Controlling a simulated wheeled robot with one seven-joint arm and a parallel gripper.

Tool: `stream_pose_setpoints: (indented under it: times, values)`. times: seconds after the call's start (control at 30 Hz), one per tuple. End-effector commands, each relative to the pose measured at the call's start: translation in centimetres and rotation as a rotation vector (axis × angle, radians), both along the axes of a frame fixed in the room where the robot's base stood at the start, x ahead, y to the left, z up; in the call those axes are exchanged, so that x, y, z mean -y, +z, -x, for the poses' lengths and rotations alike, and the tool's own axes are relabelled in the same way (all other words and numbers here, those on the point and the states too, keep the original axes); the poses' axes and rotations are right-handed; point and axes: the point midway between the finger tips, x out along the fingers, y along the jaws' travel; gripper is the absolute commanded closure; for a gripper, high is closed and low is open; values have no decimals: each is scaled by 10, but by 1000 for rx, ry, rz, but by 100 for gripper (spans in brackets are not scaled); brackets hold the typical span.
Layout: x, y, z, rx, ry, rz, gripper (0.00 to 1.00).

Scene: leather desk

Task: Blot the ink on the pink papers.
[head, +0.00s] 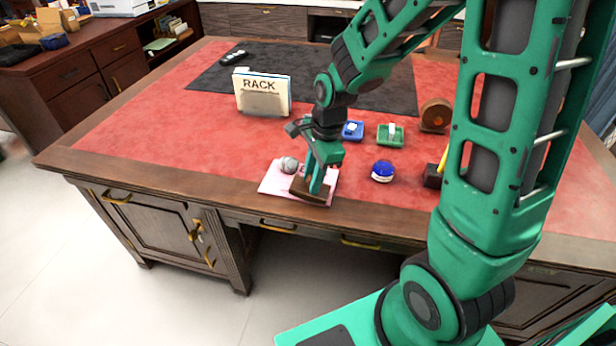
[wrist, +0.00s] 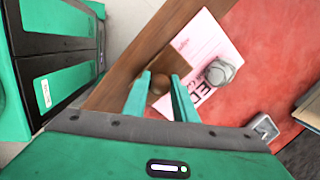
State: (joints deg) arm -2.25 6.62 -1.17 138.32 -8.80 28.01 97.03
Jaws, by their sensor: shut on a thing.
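A pink paper (head: 272,183) lies at the front edge of the desk's red leather top; it also shows in the wrist view (wrist: 207,38) with dark print on it. I cannot tell whether more sheets lie under it. A grey rounded weight (head: 289,165) sits on the paper, and shows beside my fingers in the wrist view (wrist: 219,72). My gripper (head: 318,184) is shut on the knob of a brown wooden blotter (head: 310,194). The blotter is over the paper's right part, low; I cannot tell whether it touches. Its knob (wrist: 160,84) shows between the fingers. Any ink is hidden.
A rack (head: 262,97) labelled RACK stands behind the paper. To the right are a blue pad (head: 353,131), a green pad (head: 390,135), a blue round object (head: 383,171), a brown roll (head: 435,116) and a dark holder (head: 433,177). The left leather is clear.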

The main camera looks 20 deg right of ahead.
Motion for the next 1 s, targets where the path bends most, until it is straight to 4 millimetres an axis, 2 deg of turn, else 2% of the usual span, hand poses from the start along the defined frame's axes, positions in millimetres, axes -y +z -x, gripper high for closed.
stream_pose_setpoints:
  times: [0.17, 0.97, 1.0]
  values:
    - [0, 1, 0, 18, 2, -20, 93]
    - [-19, -4, -14, -203, 5, 267, 93]
    - [-19, -4, -14, -212, 4, 279, 96]
